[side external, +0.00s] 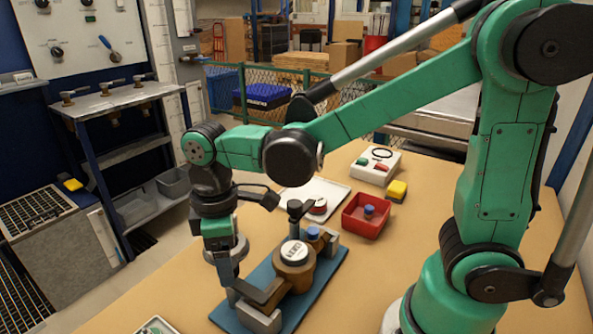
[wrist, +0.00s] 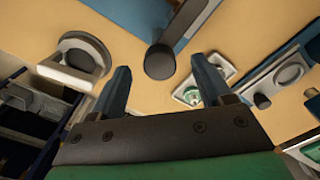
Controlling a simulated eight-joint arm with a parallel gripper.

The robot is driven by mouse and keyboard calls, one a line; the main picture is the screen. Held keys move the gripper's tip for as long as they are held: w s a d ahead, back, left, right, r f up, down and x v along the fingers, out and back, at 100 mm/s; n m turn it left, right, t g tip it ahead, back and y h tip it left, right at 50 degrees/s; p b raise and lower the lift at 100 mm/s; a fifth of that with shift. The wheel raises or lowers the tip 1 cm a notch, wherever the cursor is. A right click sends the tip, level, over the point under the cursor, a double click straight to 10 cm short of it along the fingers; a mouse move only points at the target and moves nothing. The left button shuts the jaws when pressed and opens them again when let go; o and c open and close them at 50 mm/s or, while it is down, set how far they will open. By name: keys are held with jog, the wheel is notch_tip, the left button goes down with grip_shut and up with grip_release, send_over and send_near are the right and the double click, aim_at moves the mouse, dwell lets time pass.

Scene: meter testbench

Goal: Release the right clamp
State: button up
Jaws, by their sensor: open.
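The meter (side external: 294,255), a bronze body with a white round dial, sits on a blue base plate (side external: 325,275). Grey blocks stand at both ends of the plate. I cannot tell for sure which clamp is the right one. My gripper (side external: 245,290) is low at the near end of the plate, pointing down; its fingers are hard to make out there. In the wrist view my gripper (wrist: 162,82) is open, with a dark round-ended handle (wrist: 160,62) showing between and beyond the fingertips. Contact is not visible.
A small tray with a green part (wrist: 190,93) is near the fingers. The table's front right is clear.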

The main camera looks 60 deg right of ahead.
jog(key=shift+f, duration=0.75)
grip_shut()
